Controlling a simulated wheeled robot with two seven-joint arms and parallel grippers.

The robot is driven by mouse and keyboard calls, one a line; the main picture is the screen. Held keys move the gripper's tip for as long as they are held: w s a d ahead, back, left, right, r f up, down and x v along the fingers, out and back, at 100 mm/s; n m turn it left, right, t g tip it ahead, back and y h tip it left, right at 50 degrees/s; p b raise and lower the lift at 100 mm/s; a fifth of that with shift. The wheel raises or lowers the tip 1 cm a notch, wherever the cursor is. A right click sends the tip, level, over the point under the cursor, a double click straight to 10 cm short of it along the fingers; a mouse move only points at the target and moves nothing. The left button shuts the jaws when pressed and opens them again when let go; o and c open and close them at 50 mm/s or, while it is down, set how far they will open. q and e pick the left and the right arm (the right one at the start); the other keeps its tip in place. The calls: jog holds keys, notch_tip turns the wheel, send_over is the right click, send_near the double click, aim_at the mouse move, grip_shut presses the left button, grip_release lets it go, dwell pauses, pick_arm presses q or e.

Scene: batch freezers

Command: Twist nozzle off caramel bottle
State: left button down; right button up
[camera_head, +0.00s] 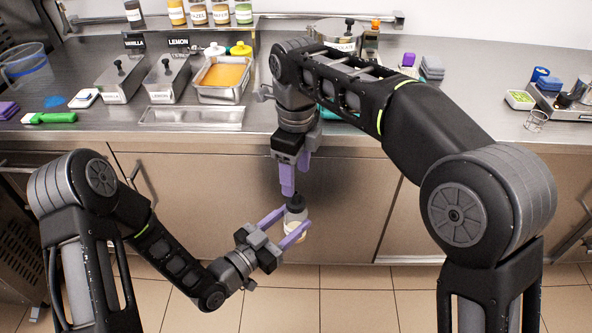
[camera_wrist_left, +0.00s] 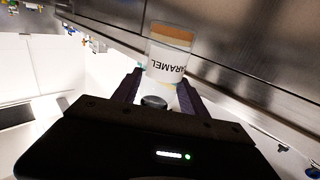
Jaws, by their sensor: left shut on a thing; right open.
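The dark nozzle (camera_head: 295,202) sits on top of the bottle. My right gripper (camera_head: 288,178) points down just above the nozzle, open. Its fingers overlap in the head view, and I cannot tell whether they touch the nozzle.
The steel counter (camera_head: 262,115) edge lies behind both grippers, with cabinet doors (camera_head: 180,190) below. A pan of orange mix (camera_head: 222,78), lidded tubs (camera_head: 120,78), and a flat tray (camera_head: 191,117) stand on the counter. Several topping bottles (camera_head: 198,12) line the back shelf. The tiled floor is clear.

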aim_at(296, 193)
jog(key=shift+f, duration=4)
grip_shut()
